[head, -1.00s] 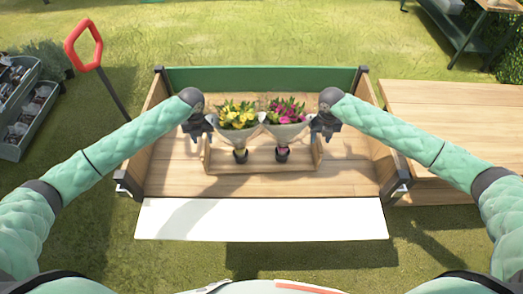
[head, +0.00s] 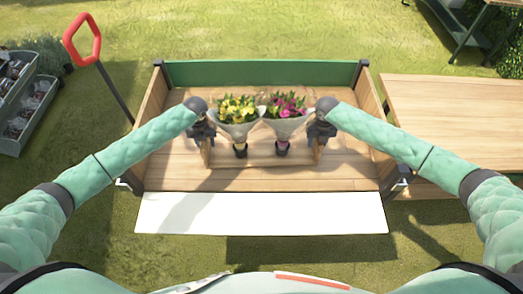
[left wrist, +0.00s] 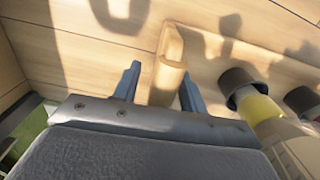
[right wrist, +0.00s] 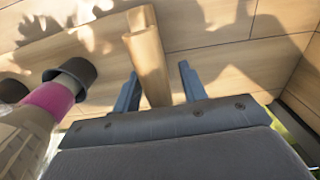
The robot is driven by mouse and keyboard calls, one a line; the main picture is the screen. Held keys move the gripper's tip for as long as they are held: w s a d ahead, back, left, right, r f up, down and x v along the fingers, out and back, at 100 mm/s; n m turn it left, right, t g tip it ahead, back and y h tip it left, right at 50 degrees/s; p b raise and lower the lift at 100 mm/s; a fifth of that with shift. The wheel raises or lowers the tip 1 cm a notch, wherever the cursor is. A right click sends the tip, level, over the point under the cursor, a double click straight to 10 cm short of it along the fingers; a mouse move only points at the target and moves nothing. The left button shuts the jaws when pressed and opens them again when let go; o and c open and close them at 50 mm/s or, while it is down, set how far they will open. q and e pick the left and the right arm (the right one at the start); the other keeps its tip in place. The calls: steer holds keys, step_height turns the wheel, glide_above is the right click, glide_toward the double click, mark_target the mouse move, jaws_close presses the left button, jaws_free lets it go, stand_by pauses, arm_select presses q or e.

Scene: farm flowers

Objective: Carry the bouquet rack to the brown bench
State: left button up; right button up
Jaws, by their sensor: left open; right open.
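The wooden bouquet rack (head: 262,158) stands in a wooden cart bed (head: 170,178). It holds a yellow bouquet (head: 237,112) and a pink bouquet (head: 288,108), both in pale wrapping. My left gripper (head: 207,140) is open at the rack's left end; in the left wrist view its fingers (left wrist: 158,88) stand on either side of the rack's end panel (left wrist: 168,70). My right gripper (head: 317,138) is open at the right end; in the right wrist view its fingers (right wrist: 158,88) straddle the other end panel (right wrist: 148,60). The brown bench (head: 455,115) is right of the cart.
The cart has a green back wall (head: 262,73), wooden side walls and a white front flap (head: 262,213) folded down. A red handle (head: 82,40) rises at the left, near grey planter trays (head: 30,110). The visible bench top is bare.

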arm_select(q)
steer(key=shift+f, duration=0.45)
arm_select(e)
steer(key=shift+f, duration=0.5)
arm_select(q)
jaws_close()
arm_select(e)
jaws_close()
steer(key=shift+r, duration=0.1)
